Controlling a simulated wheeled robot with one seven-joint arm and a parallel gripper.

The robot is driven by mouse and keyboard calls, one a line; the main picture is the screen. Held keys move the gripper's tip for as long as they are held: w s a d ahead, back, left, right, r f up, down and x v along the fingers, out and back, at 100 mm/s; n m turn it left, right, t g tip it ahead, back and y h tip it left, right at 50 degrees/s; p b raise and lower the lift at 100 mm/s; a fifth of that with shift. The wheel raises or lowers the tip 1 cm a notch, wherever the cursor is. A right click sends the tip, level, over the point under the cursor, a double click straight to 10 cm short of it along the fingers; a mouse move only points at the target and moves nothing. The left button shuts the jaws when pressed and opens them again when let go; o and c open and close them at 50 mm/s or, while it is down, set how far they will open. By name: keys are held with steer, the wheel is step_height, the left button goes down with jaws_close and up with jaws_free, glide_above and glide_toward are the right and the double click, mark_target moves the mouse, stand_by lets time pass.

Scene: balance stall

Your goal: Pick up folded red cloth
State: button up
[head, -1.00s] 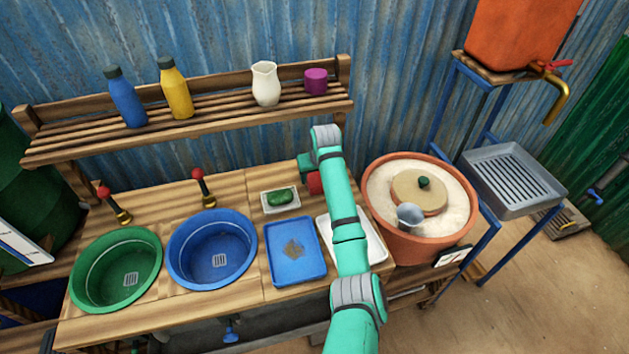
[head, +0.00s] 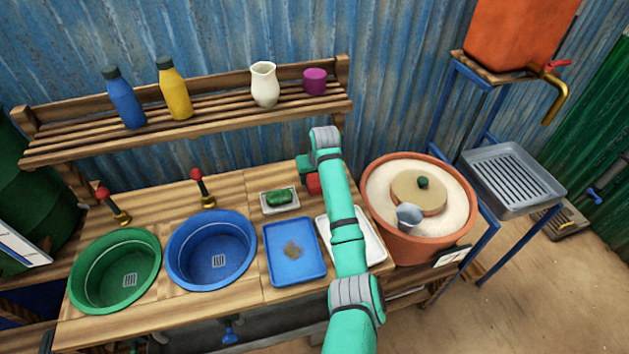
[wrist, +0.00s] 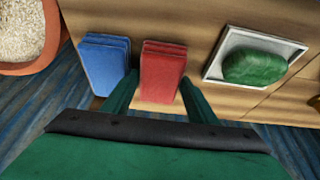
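The folded red cloth (wrist: 163,70) is a layered stack in the wrist view, lying between the fingertips of my gripper (wrist: 158,82). One green finger is close beside each of its sides. The fingers are apart, and I see no clear sign that they press on it. In the head view a small part of the red cloth (head: 313,184) shows at the left of my arm, near the back of the wooden counter. The gripper itself is mostly hidden there behind my wrist.
A folded blue cloth (wrist: 102,66) stands close beside the red one. A white dish (head: 267,206) with a green soap bar (head: 279,197) is on the other side. A blue tray (head: 281,274), a white tray (head: 377,253) and a clay pot (head: 458,238) are nearby.

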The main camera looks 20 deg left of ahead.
mark_target(313, 175)
steer(key=c, duration=0.6)
steer(key=shift+o, duration=0.2)
steer(key=shift+r, duration=0.5)
steer(key=v, duration=0.3)
steer(key=shift+w+a+r, duration=0.2)
steer(key=shift+w+r, duration=0.05)
steer(key=s+d+r, duration=0.6)
steer(key=s+r, duration=0.3)
steer(key=s, duration=0.2)
steer(key=shift+s+d, duration=0.25)
steer(key=shift+d, duration=0.1)
steer(key=shift+a+r, duration=0.1)
